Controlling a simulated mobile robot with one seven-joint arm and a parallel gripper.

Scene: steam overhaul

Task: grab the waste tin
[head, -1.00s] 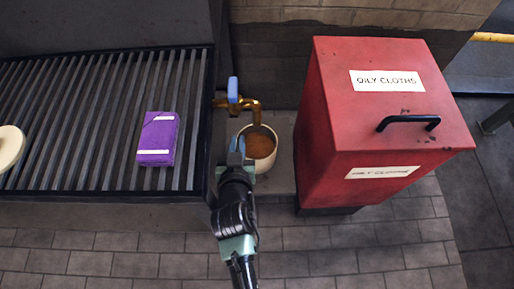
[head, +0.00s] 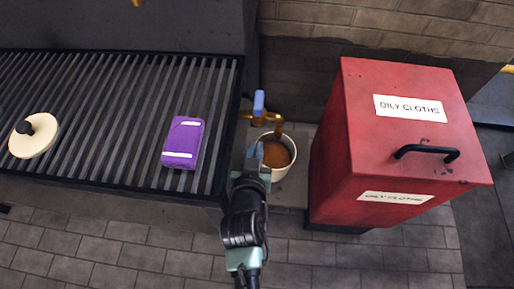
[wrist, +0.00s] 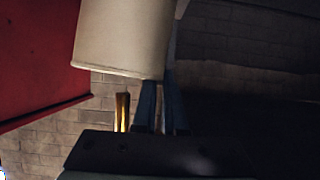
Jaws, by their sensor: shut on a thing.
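The waste tin (head: 291,163) is a cream, round, open-topped tin with brown contents. It stands upright under the brass tap, between the grate bench and the red bin. In the wrist view its pale wall (wrist: 122,38) fills the upper middle. My gripper (head: 256,153) is at the tin's left side in the head view, with blue fingers shut on the tin at its rim. In the wrist view the fingers (wrist: 160,100) meet the tin's edge. I cannot tell whether the tin's base touches the ledge.
A brass tap (head: 270,117) with a blue handle hangs just above the tin. A red bin (head: 375,140) labelled "OILY CLOTHS" stands close on the right. On the slatted grate (head: 110,115) lie a purple packet (head: 183,143) and a cream lid (head: 33,136). Paved floor in front is clear.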

